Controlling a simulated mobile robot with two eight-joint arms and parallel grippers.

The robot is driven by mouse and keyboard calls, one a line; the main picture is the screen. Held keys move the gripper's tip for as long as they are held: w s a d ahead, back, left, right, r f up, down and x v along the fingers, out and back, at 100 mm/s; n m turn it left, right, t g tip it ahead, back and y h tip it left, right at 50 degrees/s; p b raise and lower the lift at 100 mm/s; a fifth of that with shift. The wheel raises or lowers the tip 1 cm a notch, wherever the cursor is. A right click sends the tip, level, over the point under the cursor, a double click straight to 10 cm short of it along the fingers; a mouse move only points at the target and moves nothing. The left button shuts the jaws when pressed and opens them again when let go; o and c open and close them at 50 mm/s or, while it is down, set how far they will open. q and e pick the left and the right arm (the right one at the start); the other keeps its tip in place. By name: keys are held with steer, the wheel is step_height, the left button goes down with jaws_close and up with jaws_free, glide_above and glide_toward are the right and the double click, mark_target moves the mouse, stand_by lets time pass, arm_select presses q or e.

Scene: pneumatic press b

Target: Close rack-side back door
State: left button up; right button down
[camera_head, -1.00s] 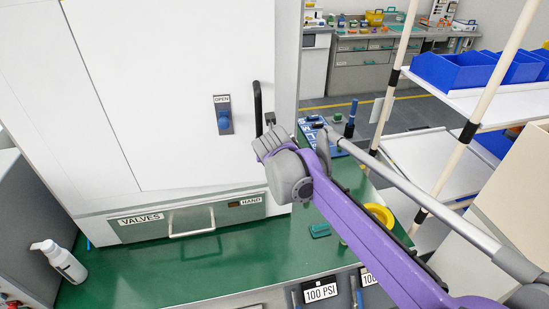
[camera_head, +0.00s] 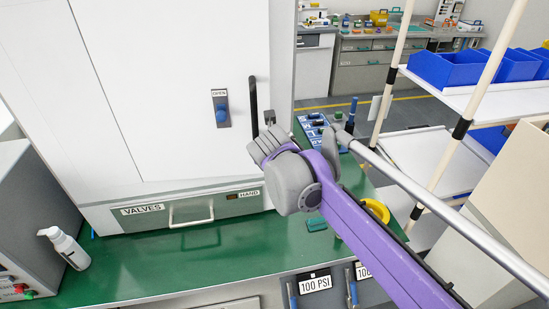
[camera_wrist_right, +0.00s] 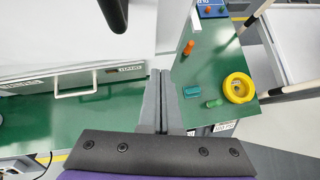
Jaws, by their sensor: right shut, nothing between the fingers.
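The white press cabinet (camera_head: 170,100) stands on a green bench. Its facing panel carries a black upright handle (camera_head: 253,105) and a blue knob labelled OPEN (camera_head: 221,112). The back door on the rack side cannot be made out; that side is edge-on and partly behind my right arm. My right gripper (camera_wrist_right: 158,78) is shut and empty, over the green bench just right of the cabinet's lower corner in the right wrist view. The black handle also shows at the top of that view (camera_wrist_right: 114,14), apart from the fingers. My left gripper is not in view.
A rack (camera_head: 462,100) with blue bins stands at right, its pale posts close to my right arm. A yellow ring (camera_head: 376,211) lies on the bench (camera_head: 190,262). A white bottle (camera_head: 68,249) stands at left beside a grey box. A valves drawer (camera_head: 190,209) lies below the panel.

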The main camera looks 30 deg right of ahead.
steer(key=s+a+n+t+h+b, duration=0.1)
steer(key=s+a+t+b, duration=0.2)
steer(key=s+t+b, duration=0.3)
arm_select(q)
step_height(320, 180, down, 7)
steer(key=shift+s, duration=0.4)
arm_select(e)
steer(key=r+x, duration=0.1)
steer(key=x, duration=1.3)
steer(key=shift+w+a+n, duration=0.3)
steer(key=shift+w, duration=0.1)
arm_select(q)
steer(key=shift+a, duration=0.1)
arm_select(e)
steer(key=shift+f, duration=0.1)
